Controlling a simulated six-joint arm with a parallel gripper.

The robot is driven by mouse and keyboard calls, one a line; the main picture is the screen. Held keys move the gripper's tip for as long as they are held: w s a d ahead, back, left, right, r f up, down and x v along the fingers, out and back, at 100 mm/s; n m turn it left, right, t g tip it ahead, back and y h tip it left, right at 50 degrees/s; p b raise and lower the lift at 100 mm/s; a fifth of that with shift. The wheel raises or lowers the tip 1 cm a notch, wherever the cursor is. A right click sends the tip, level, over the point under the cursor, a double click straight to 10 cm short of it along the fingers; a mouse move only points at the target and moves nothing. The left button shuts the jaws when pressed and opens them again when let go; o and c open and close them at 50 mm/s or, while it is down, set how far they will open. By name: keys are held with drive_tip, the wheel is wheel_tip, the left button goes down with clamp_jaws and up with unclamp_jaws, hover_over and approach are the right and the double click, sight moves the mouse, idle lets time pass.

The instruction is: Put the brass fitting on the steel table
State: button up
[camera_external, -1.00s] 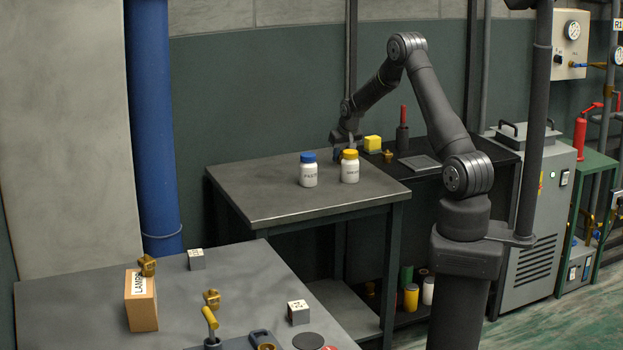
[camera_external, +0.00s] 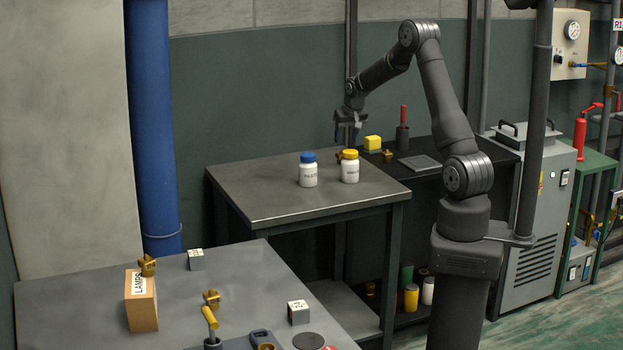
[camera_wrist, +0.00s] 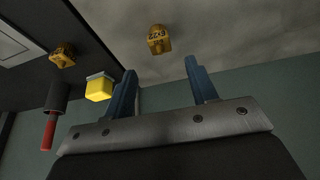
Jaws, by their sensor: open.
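The wrist view shows this fitting (camera_wrist: 158,40) on the pale tabletop, beyond and between my fingertips. My gripper (camera_external: 347,137) is open and empty, a little above the fitting and apart from it. Its two blue fingers (camera_wrist: 161,66) stand spread in the wrist view. A second brass fitting (camera_external: 388,156) is on the dark bench (camera_external: 468,160); it also shows in the wrist view (camera_wrist: 62,55).
A yellow block (camera_external: 372,142) and a red-handled tool (camera_external: 403,125) are on the dark bench. The front grey table (camera_external: 80,300) holds a LAMPS box (camera_external: 141,302) and brass parts. The steel table's front left is clear.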

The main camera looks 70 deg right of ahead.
sight(341, 152)
drive_tip(key=shift+v, duration=1.65)
drive_tip(key=x, duration=1.2)
drive_tip(key=shift+r, duration=1.55)
